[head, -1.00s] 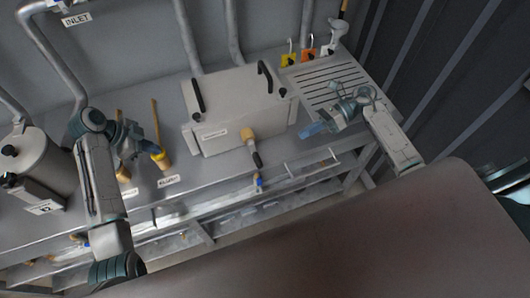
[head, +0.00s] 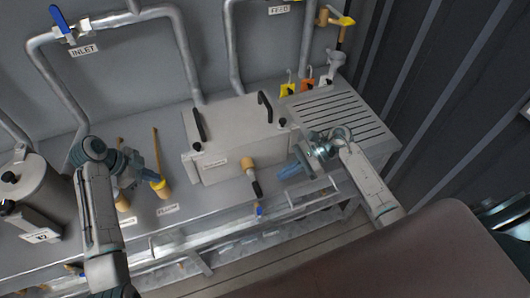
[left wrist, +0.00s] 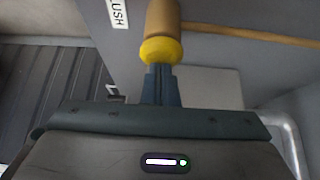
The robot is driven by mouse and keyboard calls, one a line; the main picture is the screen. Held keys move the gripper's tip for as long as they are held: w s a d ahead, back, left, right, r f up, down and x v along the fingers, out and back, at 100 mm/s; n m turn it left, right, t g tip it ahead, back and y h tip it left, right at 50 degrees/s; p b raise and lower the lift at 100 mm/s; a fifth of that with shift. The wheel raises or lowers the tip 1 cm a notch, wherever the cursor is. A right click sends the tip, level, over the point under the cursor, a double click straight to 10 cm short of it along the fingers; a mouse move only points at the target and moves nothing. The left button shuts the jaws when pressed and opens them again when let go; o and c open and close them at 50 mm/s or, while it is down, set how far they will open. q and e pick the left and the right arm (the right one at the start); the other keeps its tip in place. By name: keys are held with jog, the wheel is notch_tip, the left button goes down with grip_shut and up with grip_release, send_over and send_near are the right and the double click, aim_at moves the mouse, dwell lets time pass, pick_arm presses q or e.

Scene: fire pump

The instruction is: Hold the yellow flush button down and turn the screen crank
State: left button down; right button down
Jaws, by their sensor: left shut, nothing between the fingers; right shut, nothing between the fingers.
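The yellow flush button (head: 158,184) caps a brass cylinder on the bench, above the FLUSH label (head: 168,209). My left gripper (head: 151,178) is shut with its fingertips at the button; in the left wrist view its blue fingers (left wrist: 160,72) meet the yellow cap (left wrist: 160,50). I cannot tell how far the button is pressed. The screen crank has a brass hub (head: 248,162) on the box front and a black handle (head: 256,189) pointing down. My right gripper (head: 281,174) is shut and empty, to the right of the handle, apparently apart from it.
The grey lidded box (head: 240,135) stands mid-bench, with a slotted drain board (head: 342,112) to its right. A round canister (head: 38,185) stands at the left. Pipes and a blue-handled inlet valve (head: 62,22) are on the wall.

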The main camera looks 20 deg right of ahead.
aim_at(255, 184)
jog(key=x, duration=0.6)
jog(key=shift+f, duration=0.1)
jog(key=shift+a+f+y, duration=0.2)
jog(key=shift+f+y, duration=0.05)
jog(key=shift+y, duration=0.45)
jog(key=shift+a+f+y, duration=0.25)
jog(key=shift+y, duration=0.45)
jog(key=shift+a+f, duration=0.4)
jog(key=shift+a, duration=0.1)
